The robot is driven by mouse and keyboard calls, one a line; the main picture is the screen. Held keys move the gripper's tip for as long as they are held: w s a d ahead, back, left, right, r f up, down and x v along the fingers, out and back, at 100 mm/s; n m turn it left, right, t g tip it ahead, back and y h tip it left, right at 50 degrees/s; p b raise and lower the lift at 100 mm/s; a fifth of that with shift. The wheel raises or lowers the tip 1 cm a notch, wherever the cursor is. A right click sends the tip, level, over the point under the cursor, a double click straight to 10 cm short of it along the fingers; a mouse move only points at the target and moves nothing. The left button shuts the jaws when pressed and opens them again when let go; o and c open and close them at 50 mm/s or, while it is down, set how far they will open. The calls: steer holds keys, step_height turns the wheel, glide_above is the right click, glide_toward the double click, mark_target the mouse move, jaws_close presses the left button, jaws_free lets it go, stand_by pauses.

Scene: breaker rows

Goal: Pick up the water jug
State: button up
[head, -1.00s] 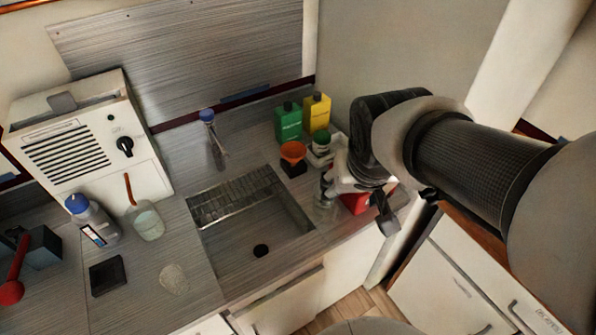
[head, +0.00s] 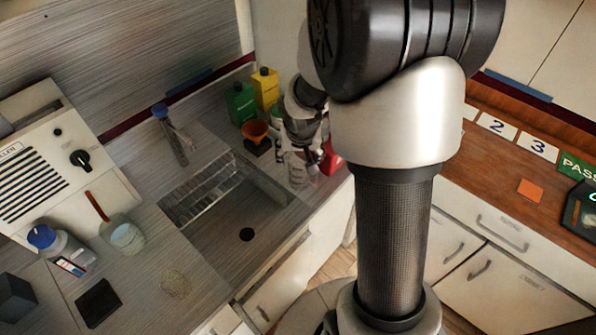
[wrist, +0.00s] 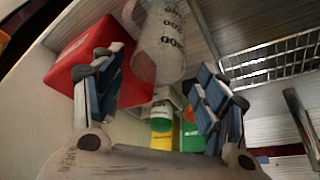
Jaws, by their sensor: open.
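A clear, graduated container (head: 297,172), which looks like the water jug, stands on the counter right of the sink. In the wrist view the jug (wrist: 165,45) shows dark scale marks, and part of it is cut off at the top. My gripper (head: 303,143) is close to it in the head view, partly hidden by my arm. In the wrist view my gripper (wrist: 157,70) has its two fingers spread wide, with the jug ahead of the gap and nothing held. I cannot tell whether a finger touches the jug.
A red container (wrist: 85,58) sits close beside the jug. Green (head: 241,103) and yellow (head: 265,88) bottles and an orange funnel (head: 255,130) stand behind. The sink (head: 240,215) is to the left. A blue-capped bottle (head: 60,247) is farther left.

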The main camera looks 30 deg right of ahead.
mark_target(299, 164)
steer(key=b+x, duration=0.1)
steer(key=x, duration=0.2)
steer(key=shift+f, duration=0.2)
steer(key=b+x, duration=0.2)
steer(key=x, duration=0.3)
steer(key=shift+s+d+f, duration=0.1)
steer(key=shift+c, duration=0.3)
steer(key=c, duration=0.8)
steer(key=shift+r, duration=0.2)
